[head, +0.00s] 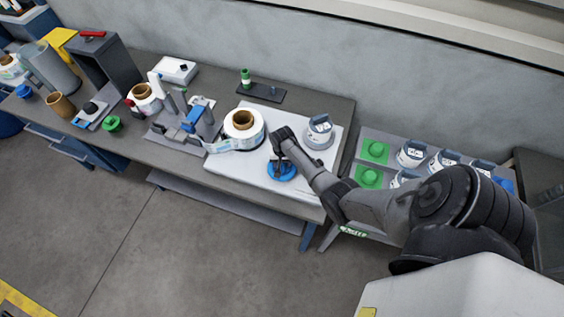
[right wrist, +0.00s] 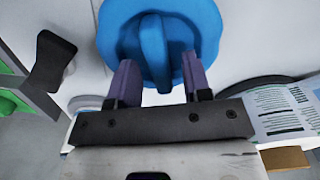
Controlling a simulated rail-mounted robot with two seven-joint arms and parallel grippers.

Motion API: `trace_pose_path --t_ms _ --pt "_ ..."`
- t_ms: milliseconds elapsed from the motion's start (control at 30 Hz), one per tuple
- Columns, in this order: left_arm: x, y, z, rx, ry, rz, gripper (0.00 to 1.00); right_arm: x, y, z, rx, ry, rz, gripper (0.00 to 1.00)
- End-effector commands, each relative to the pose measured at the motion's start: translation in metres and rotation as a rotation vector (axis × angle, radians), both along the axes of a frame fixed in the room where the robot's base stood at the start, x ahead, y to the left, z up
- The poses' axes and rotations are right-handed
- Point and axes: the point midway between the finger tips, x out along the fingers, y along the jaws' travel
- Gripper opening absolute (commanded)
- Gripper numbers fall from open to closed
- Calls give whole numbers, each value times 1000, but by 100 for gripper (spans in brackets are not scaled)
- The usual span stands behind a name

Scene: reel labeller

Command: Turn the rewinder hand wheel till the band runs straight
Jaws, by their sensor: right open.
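The blue hand wheel (head: 283,171) sits at the front of the white rewinder plate (head: 232,178). In the right wrist view the wheel (right wrist: 200,20) has a raised bar across its middle. My right gripper (right wrist: 156,66) is open at the wheel's near edge, its two purple fingers spread wider than the bar; contact cannot be told. In the head view my right gripper (head: 279,157) partly covers the wheel. The printed band (head: 220,146) runs to the white reel (head: 243,128) with a brown core. Whether it runs straight is too small to tell. My left gripper is out of view.
The labeller (head: 190,122) is left of the reel. A side table at right holds green pads (head: 374,151) and several rolls. A black knob (right wrist: 53,60) shows beside the wheel in the right wrist view.

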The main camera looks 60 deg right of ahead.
Motion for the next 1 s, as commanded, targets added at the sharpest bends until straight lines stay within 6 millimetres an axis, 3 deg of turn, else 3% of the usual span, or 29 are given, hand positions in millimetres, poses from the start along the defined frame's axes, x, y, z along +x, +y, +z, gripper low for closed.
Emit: trace_pose_path --t_ms 300,767,1000 --pt "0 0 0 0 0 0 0 0 0 -1 -1 1 0 45" --pt "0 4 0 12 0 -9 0 0 0 -1 -1 1 0 2" --pt "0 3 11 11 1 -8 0 0 0 3 1 2 -85 0"
